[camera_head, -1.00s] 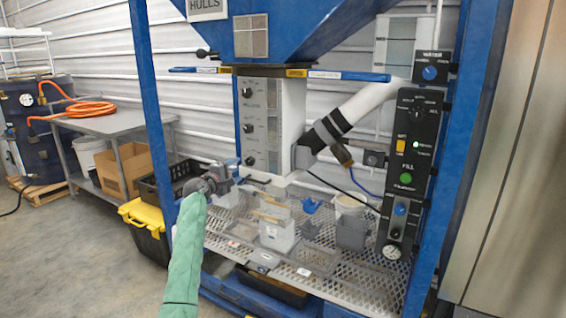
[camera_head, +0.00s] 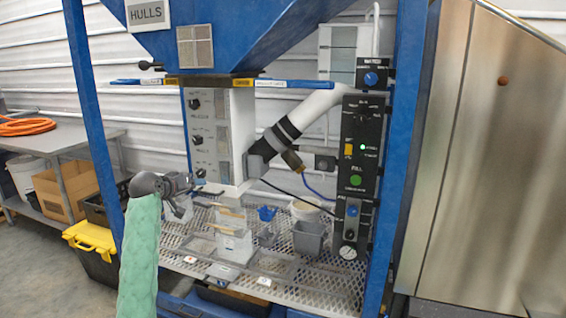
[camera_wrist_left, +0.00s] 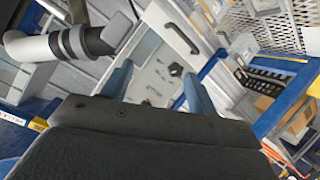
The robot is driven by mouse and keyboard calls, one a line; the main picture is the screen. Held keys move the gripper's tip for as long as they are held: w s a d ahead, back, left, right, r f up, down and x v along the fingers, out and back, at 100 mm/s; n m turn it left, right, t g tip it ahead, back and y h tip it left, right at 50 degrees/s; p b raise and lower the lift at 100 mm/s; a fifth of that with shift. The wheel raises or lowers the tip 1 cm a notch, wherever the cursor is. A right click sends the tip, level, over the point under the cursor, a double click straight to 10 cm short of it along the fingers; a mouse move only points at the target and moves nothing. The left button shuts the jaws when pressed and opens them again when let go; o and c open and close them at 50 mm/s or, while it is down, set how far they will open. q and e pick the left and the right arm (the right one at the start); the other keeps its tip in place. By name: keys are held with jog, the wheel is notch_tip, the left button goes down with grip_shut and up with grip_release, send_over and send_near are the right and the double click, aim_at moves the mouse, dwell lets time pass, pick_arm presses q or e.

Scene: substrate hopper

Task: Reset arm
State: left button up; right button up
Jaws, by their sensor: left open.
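My left arm, in a pale green sleeve, rises from the bottom left of the head view. Its gripper (camera_head: 190,182) is in front of the hopper's left side, above the mesh shelf. In the left wrist view, the two blue-grey fingers (camera_wrist_left: 156,88) are apart with nothing held between them. Beyond them is the white hopper panel (camera_wrist_left: 160,70) with black knobs, which also shows in the head view (camera_head: 218,130). My right gripper shows in neither view.
A mesh shelf (camera_head: 335,285) holds white and grey containers, including a grey bin (camera_head: 309,238). A black control box (camera_head: 360,160) and blue post (camera_head: 403,130) stand right. A white pipe (camera_head: 318,104) slants across. A yellow-lidded bin (camera_head: 90,237) sits left.

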pick_arm(q)
jog(key=s+d+f+m+g+y+p, duration=0.1)
jog(key=s+d+f, duration=0.4)
jog(key=s+f, duration=0.7)
jog(key=s+d+f+m+g+p, duration=0.2)
jog(key=s+d+f+g, duration=0.3)
jog(key=s, duration=2.5)
jog(key=s+d+f+m+g+y+p, duration=0.1)
jog(key=s+d+f+g, duration=0.3)
jog(key=s+f, duration=1.5)
jog(key=shift+s+d+f+y+p, duration=0.35)
jog(key=shift+s+d+p, duration=0.5)
jog(key=shift+s, duration=0.2)
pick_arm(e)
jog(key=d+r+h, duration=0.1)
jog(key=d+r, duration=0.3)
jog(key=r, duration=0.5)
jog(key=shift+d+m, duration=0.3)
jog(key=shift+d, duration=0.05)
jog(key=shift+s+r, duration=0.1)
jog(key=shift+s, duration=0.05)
pick_arm(q)
jog(key=shift+w, duration=0.1)
jog(key=shift+c, duration=0.2)
